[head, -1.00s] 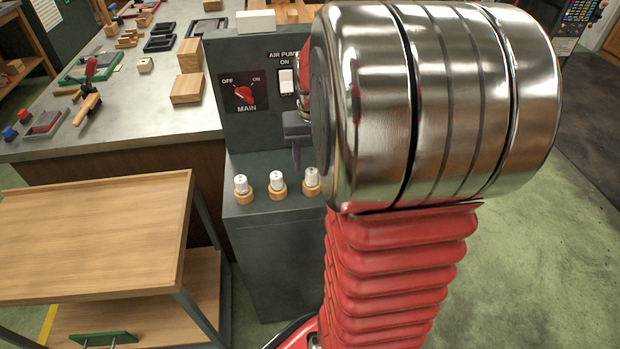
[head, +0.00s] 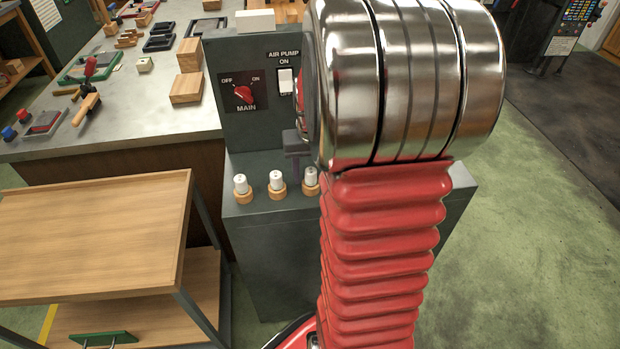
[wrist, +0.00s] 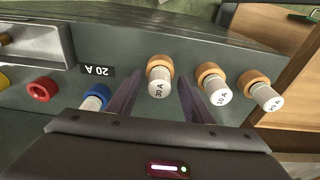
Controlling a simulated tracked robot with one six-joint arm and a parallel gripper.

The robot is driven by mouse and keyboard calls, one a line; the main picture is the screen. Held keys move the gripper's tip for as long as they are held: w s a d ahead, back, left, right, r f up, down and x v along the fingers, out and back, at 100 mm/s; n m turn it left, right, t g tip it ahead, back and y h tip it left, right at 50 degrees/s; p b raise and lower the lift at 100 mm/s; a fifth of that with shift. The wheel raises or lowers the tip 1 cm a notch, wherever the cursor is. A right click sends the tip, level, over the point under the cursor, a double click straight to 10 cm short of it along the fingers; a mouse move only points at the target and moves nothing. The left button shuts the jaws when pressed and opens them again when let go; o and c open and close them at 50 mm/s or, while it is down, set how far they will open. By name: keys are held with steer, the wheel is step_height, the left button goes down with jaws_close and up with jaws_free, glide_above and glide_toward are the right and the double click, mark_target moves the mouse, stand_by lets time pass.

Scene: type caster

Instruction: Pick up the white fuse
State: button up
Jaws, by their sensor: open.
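Three white fuses stand upright in wooden rings on the dark cabinet's ledge: left (head: 240,184), middle (head: 276,180) and right (head: 311,177). My gripper (wrist: 161,78) is open and empty. Its dark fingers appear either side of the first 30 A fuse, apart from it in the picture; their height over it is unclear. In the head view, my gripper (head: 295,158) shows above the ledge, partly hidden by my arm.
The wrist view shows a blue ring (wrist: 97,91) with white inside, beside a 20 A label (wrist: 97,70), and a red ring (wrist: 42,89). The switch panel (head: 233,118) rises behind the fuses. A wooden cart (head: 90,235) stands at left. Floor at right is clear.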

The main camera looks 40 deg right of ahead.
steer(key=shift+c, duration=0.4)
steer(key=c, duration=1)
